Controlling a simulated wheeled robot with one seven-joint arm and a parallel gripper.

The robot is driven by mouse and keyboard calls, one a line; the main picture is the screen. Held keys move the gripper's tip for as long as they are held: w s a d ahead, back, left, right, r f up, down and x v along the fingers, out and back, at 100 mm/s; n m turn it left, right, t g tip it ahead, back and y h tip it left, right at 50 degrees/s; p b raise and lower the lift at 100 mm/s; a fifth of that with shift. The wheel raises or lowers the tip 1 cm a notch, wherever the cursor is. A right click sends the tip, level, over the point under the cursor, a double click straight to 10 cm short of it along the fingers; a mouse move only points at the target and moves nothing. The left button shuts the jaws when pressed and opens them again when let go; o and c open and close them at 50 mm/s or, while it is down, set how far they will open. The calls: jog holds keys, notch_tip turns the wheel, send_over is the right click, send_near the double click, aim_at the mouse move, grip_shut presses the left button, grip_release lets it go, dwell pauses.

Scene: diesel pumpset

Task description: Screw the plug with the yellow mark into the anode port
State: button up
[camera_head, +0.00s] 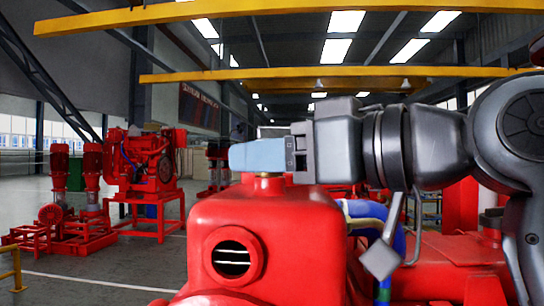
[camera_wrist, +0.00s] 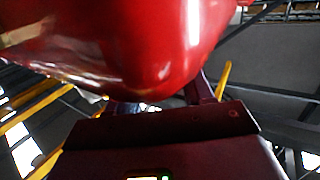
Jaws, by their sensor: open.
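My gripper (camera_head: 250,156) reaches in from the right in the head view, lying level just above the top of a red housing (camera_head: 215,212). It is open. Its pale blue finger side covers a small brass-coloured fitting (camera_head: 268,184) on top of the housing; only the lower part of the fitting shows, and I cannot tell whether they touch. A round flanged opening (camera_head: 232,258) with pale slats inside is on the housing's front face. I cannot make out a yellow mark on any plug, or tell which opening is the anode port.
A blue hose (camera_head: 366,212) and more red machinery (camera_head: 440,258) lie right of the housing, under my arm. A smooth red surface (camera_wrist: 130,45) fills much of the wrist view close by. Another red pumpset (camera_head: 145,165) stands far left. Open floor (camera_head: 85,278) lies left.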

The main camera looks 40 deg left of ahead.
jog(key=n+g, duration=0.1)
jog(key=g, duration=0.1)
jog(key=n+g+h, duration=0.1)
jog(key=n+g, duration=0.1)
jog(key=g, duration=0.1)
jog(key=shift+w+n, duration=0.15)
jog(key=shift+n, duration=0.15)
jog(key=shift+n+g+h, duration=0.6)
jog(key=shift+n+g, duration=0.4)
jog(key=shift+g, duration=0.5)
grip_shut()
jog(key=shift+f+m+t+y+b, duration=0.1)
jog(key=shift+m+t+y+b, duration=0.2)
jog(key=shift+m+t+y, duration=0.35)
jog(key=m+t, duration=0.2)
jog(key=t, duration=0.1)
jog(key=m+t+y, duration=0.1)
jog(key=m+t, duration=0.1)
jog(key=t, duration=0.2)
jog(key=shift+s+m+t+p, duration=0.2)
jog(key=shift+m+t+p, duration=0.05)
jog(key=shift+m+p, duration=0.1)
